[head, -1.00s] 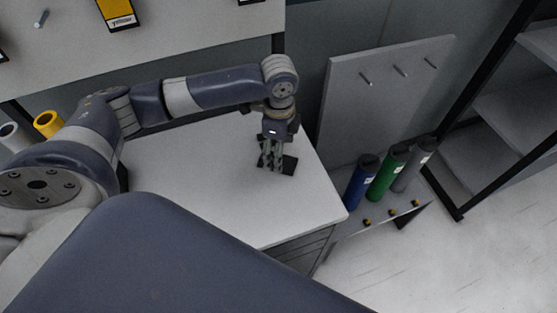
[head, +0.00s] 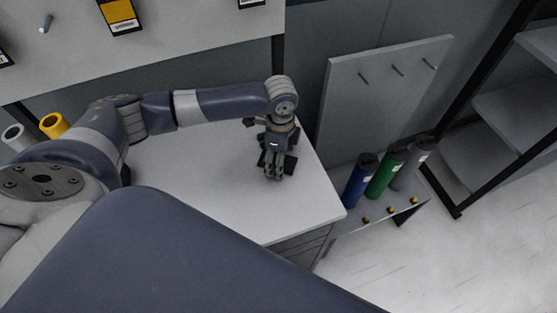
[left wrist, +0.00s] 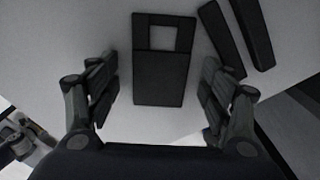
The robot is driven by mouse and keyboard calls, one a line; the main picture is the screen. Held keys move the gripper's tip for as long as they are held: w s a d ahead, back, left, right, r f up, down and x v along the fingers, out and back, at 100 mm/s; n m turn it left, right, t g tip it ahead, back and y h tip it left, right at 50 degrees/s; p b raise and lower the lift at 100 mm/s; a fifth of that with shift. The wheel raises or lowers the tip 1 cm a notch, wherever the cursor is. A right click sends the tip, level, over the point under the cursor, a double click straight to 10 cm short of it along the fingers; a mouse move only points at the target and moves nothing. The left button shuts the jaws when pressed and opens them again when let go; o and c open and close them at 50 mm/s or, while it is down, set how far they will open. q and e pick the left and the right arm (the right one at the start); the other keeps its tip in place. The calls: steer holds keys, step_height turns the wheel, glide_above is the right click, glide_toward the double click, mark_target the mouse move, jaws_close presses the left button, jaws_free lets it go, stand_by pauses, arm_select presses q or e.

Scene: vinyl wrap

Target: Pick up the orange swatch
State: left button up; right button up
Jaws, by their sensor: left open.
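No swatch with a plainly orange face shows on the table. A flat black card (left wrist: 160,80) with a pale square window near its top lies on the white table in the left wrist view, between my open fingers and apart from them. In the head view a dark flat piece (head: 290,165) shows beside my left gripper (head: 272,175), which points down over the table, partly hiding it. My left gripper also shows in the left wrist view (left wrist: 160,95), open and empty. A yellow-orange swatch (head: 121,12) in a black frame hangs on the wall board. My right gripper is not in view.
Two dark bars (left wrist: 222,38) lie right of the card. The white table (head: 200,200) is otherwise largely clear. Blue (head: 358,182), green (head: 384,175) and grey rolls stand on a low stand to the right. A yellow roll (head: 53,125) is at left.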

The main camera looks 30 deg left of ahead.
arm_select(q)
steer(key=shift+f, duration=0.1)
stand_by(0.3)
steer(key=shift+s, duration=0.1)
steer(key=c, duration=1)
steer(key=shift+c, duration=0.2)
